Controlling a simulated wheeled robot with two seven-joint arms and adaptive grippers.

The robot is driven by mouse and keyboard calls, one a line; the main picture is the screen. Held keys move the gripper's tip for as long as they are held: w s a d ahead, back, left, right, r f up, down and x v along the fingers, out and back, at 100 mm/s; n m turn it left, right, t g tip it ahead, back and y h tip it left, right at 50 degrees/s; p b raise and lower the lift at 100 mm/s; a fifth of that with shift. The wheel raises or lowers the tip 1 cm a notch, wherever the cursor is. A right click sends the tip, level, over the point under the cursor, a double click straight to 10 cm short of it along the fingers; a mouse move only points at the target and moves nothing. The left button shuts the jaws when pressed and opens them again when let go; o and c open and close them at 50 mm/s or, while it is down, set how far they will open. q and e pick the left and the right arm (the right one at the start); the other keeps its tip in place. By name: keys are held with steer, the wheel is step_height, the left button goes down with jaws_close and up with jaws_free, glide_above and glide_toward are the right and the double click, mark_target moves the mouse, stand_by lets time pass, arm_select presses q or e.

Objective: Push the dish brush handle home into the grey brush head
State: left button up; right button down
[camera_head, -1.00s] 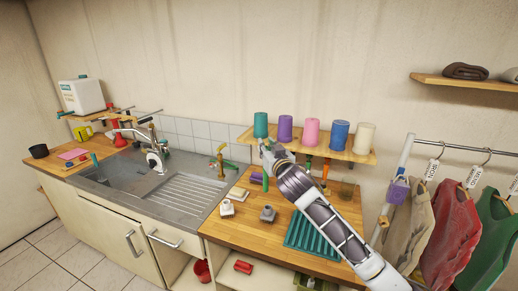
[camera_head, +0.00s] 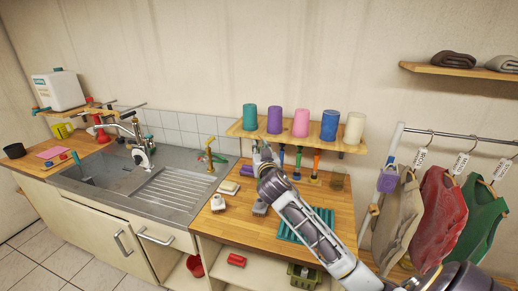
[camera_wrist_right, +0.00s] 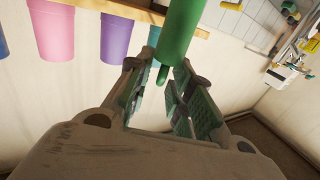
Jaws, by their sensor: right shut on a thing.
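The grey brush head (camera_head: 260,208) sits on the wooden worktop, partly beside and behind my right arm. A pale brush head (camera_head: 217,203) stands to its left. My right gripper (camera_head: 262,153) is above the back of the worktop, behind and above the grey head. In the right wrist view my right gripper (camera_wrist_right: 168,92) is shut on a green handle (camera_wrist_right: 182,30), whose narrow end peg shows between the jaws. In the head view the handle is hidden by the gripper and arm. The handle and grey head are apart. My left gripper is not in view.
A shelf (camera_head: 341,146) with several coloured cups is close behind my right gripper, with brushes or tools hanging under it. A teal ribbed rack (camera_head: 292,224) lies right of the grey head. The sink (camera_head: 105,175) is at left. Some front worktop is clear.

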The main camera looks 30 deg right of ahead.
steer(key=shift+s+r, duration=0.15)
stand_by(0.3)
steer(key=shift+f+b, duration=2.05)
steer(key=shift+f, duration=0.4)
steer(key=shift+f+b, duration=1.85)
steer(key=shift+f, duration=0.55)
stand_by(0.9)
steer(key=c, duration=1.2)
jaws_free()
